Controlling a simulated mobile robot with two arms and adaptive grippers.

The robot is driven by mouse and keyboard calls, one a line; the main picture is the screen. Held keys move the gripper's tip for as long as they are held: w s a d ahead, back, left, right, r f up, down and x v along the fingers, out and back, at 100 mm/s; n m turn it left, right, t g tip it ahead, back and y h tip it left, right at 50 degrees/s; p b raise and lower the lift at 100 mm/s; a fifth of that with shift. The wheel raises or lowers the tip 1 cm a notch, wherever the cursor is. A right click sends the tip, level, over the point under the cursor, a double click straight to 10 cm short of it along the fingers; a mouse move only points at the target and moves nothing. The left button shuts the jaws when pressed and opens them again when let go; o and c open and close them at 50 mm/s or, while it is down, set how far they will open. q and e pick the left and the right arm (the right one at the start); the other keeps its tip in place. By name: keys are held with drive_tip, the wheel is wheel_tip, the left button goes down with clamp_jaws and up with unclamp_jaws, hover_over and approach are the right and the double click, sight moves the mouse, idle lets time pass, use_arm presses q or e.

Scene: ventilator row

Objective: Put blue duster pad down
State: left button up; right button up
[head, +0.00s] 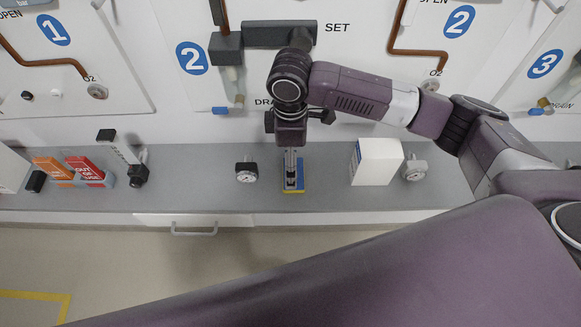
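The blue duster pad (299,178) shows under my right gripper on the grey counter strip, with a yellow edge at its front. My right gripper (291,180) points down over it. Its narrow fingers look close together on the middle of the pad and cover part of it. I cannot tell whether the pad rests on the counter or hangs just above it. My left gripper is not in view.
A black-rimmed gauge (246,172) lies left of the pad. A white box (377,162) and another gauge (414,170) stand to the right. Orange and red cards in a holder (110,180) are at the left. Bare counter (200,185) lies between. Numbered wall panels rise behind.

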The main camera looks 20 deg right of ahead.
wheel_tip(320, 180, up, 7)
idle(0.3)
drive_tip(key=shift+s+f, duration=0.15)
drive_tip(key=shift+f, duration=0.05)
idle(0.3)
